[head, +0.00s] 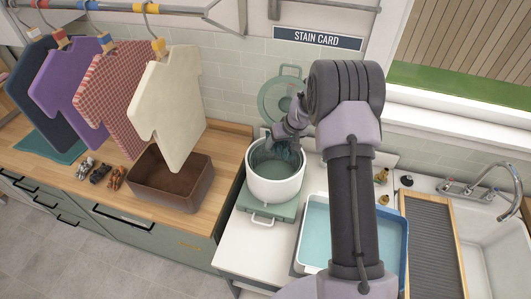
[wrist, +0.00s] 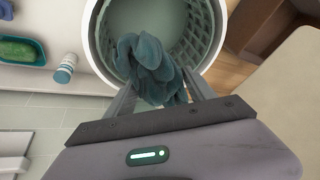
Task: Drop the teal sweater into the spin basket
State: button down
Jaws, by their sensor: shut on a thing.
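The teal sweater (wrist: 150,68) is a crumpled bundle between the fingers of my gripper (wrist: 160,92) in the wrist view. My gripper is shut on it. In the wrist view the sweater overlaps the opening of the spin basket (wrist: 212,38), a white round tub with a teal slatted inside. In the head view the spin basket (head: 275,188) stands on a teal base, and my gripper (head: 283,148) reaches down over its mouth from the upper right. The sweater is mostly hidden there behind my gripper and in shade. I cannot tell whether it touches the basket wall.
A round teal lid (head: 281,95) stands behind the basket. A blue-edged water tray (head: 314,225) lies right of it, partly behind my arm. A brown box (head: 175,187) and hanging shirts (head: 168,105) are at left. A sink (head: 495,245) is at right.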

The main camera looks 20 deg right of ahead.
jog(key=shift+w+r, duration=0.1)
jog(key=shift+r, duration=0.1)
jog(key=shift+s, duration=0.4)
jog(key=f+b, duration=0.2)
jog(key=f, duration=0.1)
jog(key=f+b, duration=0.1)
jog(key=f, duration=0.1)
jog(key=shift+s+f, duration=0.25)
jog(key=shift+c, duration=1.2)
grip_release()
jog(key=v, duration=1.7)
jog(key=shift+s+r+b, duration=0.15)
jog(key=shift+r+b, duration=0.05)
jog(key=shift+b, duration=0.1)
